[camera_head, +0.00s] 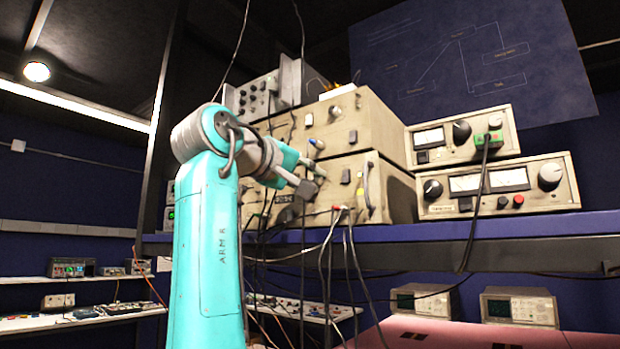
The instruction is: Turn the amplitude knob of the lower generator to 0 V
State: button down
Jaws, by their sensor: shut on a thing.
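The lower generator (388,180) is a cream box on the blue shelf, with a handle and dark controls on its front. My teal and grey arm reaches up from the lower left to this front. My gripper (317,178) is at the left part of the lower generator's face, its fingers closed around a small knob there. The knob is mostly hidden by the fingers, and its pointer and scale cannot be read. The upper generator (372,118) is a similar cream box stacked directly on top, with several knobs.
Two cream power supplies (545,202) with meters are stacked at the right on the blue shelf (500,228). Several cables (352,265) hang from the lower generator's front, near my arm. A grey instrument (262,97) stands behind at the upper left.

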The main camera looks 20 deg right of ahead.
dwell(0.3)
jog(key=c, duration=1)
grip_release()
jog(key=shift+c, duration=0.2)
jog(key=v, duration=1.2)
jog(key=shift+w+a, duration=0.1)
